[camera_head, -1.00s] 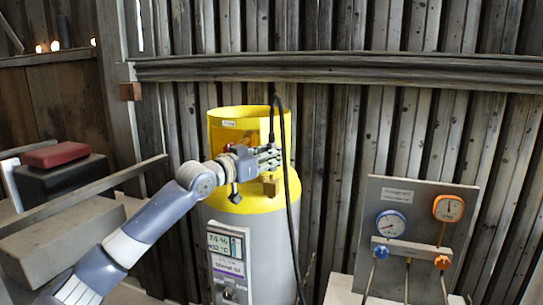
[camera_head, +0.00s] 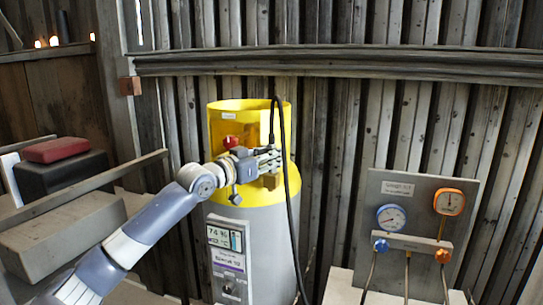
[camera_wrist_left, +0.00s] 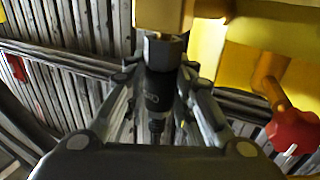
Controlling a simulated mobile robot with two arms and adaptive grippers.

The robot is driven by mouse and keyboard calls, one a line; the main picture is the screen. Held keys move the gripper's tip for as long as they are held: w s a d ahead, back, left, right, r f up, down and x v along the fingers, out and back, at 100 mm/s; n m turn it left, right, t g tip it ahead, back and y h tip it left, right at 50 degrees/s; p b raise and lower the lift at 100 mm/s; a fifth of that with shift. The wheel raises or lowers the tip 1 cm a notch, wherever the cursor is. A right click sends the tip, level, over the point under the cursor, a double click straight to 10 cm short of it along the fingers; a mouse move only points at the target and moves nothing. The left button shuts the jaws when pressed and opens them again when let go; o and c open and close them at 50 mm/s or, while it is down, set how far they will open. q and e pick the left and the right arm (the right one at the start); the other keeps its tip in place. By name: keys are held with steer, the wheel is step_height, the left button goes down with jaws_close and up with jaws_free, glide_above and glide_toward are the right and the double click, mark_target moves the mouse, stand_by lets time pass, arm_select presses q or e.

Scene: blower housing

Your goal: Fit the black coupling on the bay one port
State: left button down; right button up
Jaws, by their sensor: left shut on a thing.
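The black coupling (camera_wrist_left: 158,92) is between the fingers of my left gripper (camera_wrist_left: 158,105), which is shut on it. In the head view, my left gripper (camera_head: 270,158) is at the yellow top of a grey tank (camera_head: 222,226), just above a brass valve part (camera_head: 271,181). A black hose (camera_head: 290,215) hangs down from the gripper area. My right gripper is not in view.
A red knob (camera_head: 230,142) is beside the gripper, inside the yellow collar (camera_head: 222,107); it also shows in the wrist view (camera_wrist_left: 293,131). A gauge panel (camera_head: 415,210) with two dials stands at the right. Grey blocks and a red case (camera_head: 56,150) are at the left.

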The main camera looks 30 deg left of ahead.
arm_select(q)
steer(key=shift+f, duration=0.2)
steer(key=c, duration=1.3)
jaws_free()
steer(key=shift+f, duration=0.1)
steer(key=shift+s, duration=0.15)
steer(key=shift+s+a, duration=0.15)
steer(key=shift+s, duration=0.45)
steer(key=s+a, duration=0.1)
steer(key=s, duration=0.9)
steer(key=shift+s+a, duration=0.2)
steer(key=shift+a, duration=0.05)
